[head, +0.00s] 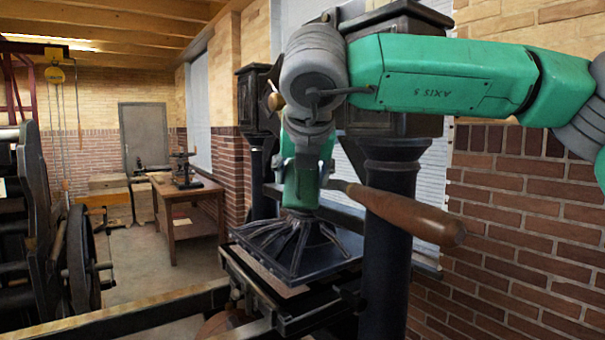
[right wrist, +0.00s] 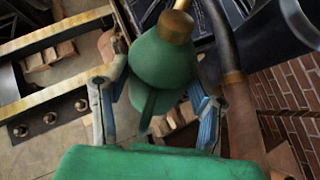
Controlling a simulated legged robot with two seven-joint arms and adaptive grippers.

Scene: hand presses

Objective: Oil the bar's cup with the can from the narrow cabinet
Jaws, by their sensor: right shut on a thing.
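My right arm reaches in from the right in the head view, with its gripper (head: 303,190) pointing down in front of the press. In the right wrist view the fingers (right wrist: 155,108), with blue pads, are shut on the green oil can (right wrist: 160,65). The can has a brass collar (right wrist: 176,27) and a thin spout (right wrist: 212,15) pointing away from the gripper. The press bar shows a wooden handle (head: 410,213), angled down to the right; its handle also lies right of the can in the right wrist view (right wrist: 240,115). I cannot make out the bar's cup. My left gripper is out of view.
A dark iron press column (head: 385,250) stands close behind the bar handle, and a ribbed dark press plate (head: 270,252) lies below my gripper. A brick wall (head: 510,230) is at right. A wooden table (head: 185,205) and a wheeled machine (head: 80,255) stand left.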

